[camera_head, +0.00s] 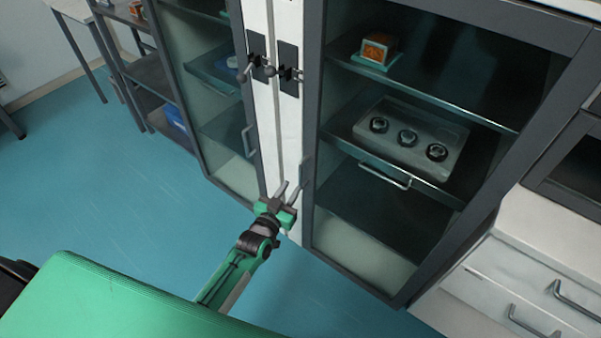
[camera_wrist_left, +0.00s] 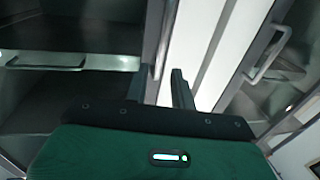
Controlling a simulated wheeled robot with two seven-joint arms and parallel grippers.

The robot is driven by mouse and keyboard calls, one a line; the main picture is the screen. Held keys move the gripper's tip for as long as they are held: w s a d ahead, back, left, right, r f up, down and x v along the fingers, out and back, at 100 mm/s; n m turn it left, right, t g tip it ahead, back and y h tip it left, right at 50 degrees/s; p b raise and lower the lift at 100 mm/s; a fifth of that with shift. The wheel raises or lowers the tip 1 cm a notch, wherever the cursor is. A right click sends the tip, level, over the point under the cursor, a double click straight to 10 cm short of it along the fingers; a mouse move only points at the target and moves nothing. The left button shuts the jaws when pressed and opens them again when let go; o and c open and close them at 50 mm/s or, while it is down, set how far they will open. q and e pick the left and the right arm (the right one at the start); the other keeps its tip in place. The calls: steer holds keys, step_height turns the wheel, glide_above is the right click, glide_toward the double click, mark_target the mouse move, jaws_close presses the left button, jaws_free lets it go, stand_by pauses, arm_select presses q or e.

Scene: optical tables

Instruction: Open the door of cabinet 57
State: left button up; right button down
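Two tall grey-framed glass cabinets stand side by side: a left cabinet (camera_head: 210,120) and a right cabinet (camera_head: 315,130). I cannot read a number 57 on either, and both doors look closed. The left door carries a U-shaped handle (camera_head: 248,140). A grey vertical piece (camera_head: 306,172), perhaps a handle, sits at the right door's near edge. My left gripper (camera_head: 286,190) is low before the white strip between the cabinets, fingers apart and seemingly empty. In the left wrist view its two fingers (camera_wrist_left: 164,88) also stand apart, with a grey upright edge beyond them. My right gripper is not in view.
Dark panels with latch knobs (camera_head: 288,70) sit on the white strip. The right cabinet holds a tray (camera_head: 455,150) with round parts and an orange box (camera_head: 378,47). White drawers (camera_head: 500,300) stand at right, a shelf rack at left. Blue floor (camera_head: 100,190) is clear at left.

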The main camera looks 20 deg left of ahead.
mark_target(300, 175)
arm_select(q)
steer(key=w, duration=0.5)
steer(key=w+d, duration=0.1)
steer(key=w, duration=0.1)
steer(key=shift+w, duration=0.2)
steer(key=shift+c, duration=0.5)
jaws_close()
